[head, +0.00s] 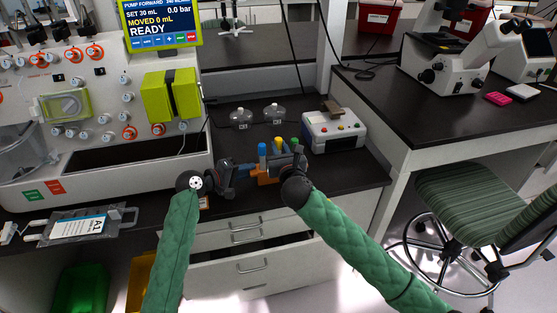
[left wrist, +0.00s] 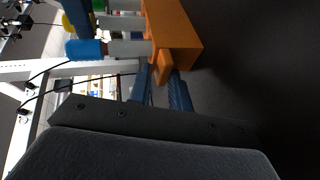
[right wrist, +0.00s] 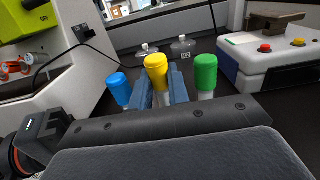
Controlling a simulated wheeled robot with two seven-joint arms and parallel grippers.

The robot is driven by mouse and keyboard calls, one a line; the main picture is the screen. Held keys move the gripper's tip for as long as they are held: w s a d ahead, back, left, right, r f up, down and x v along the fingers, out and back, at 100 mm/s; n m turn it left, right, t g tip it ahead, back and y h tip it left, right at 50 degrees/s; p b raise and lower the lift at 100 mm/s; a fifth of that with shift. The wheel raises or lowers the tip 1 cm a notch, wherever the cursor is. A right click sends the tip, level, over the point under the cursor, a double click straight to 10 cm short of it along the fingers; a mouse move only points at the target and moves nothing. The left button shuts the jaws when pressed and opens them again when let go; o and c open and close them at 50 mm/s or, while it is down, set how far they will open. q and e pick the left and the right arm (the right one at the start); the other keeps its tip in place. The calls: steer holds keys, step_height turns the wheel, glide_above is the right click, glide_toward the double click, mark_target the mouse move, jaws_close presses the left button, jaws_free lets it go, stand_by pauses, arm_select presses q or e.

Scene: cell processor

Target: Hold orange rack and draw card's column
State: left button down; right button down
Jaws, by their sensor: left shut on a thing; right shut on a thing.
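The orange rack (head: 264,178) stands on the dark bench with tubes capped in blue (head: 262,150), yellow (right wrist: 156,65) and green (right wrist: 206,70). My left gripper (head: 250,170) is shut on the rack's end; the left wrist view shows its blue fingers around an orange tab (left wrist: 163,66). My right gripper (right wrist: 160,88) is shut on the yellow-capped tube, between the blue and green ones. Its fingers hide much of that tube. A clear pouch (head: 85,226) with a white card (head: 67,227) reading "A1" lies at the left; its finer print is too small to read.
The cell processor (head: 100,150) stands at the left, its screen reading "READY". A white box with colored buttons (head: 333,131) stands right of the rack. Two small clear vessels (head: 241,118) (head: 275,114) sit behind it. Drawers (head: 250,265) are below the bench edge.

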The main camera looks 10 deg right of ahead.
arm_select(q)
steer(key=shift+s+f, duration=0.1)
steer(key=shift+f, duration=0.4)
arm_select(e)
steer(key=shift+r, duration=2.95)
step_height(320, 180, up, 7)
arm_select(q)
steer(key=c, duration=1.5)
jaws_free()
steer(key=o, duration=0.3)
steer(key=shift+w, duration=0.2)
arm_select(e)
steer(key=shift+w+f, duration=0.1)
steer(key=shift+f, duration=0.05)
arm_select(q)
steer(key=shift+r, duration=0.15)
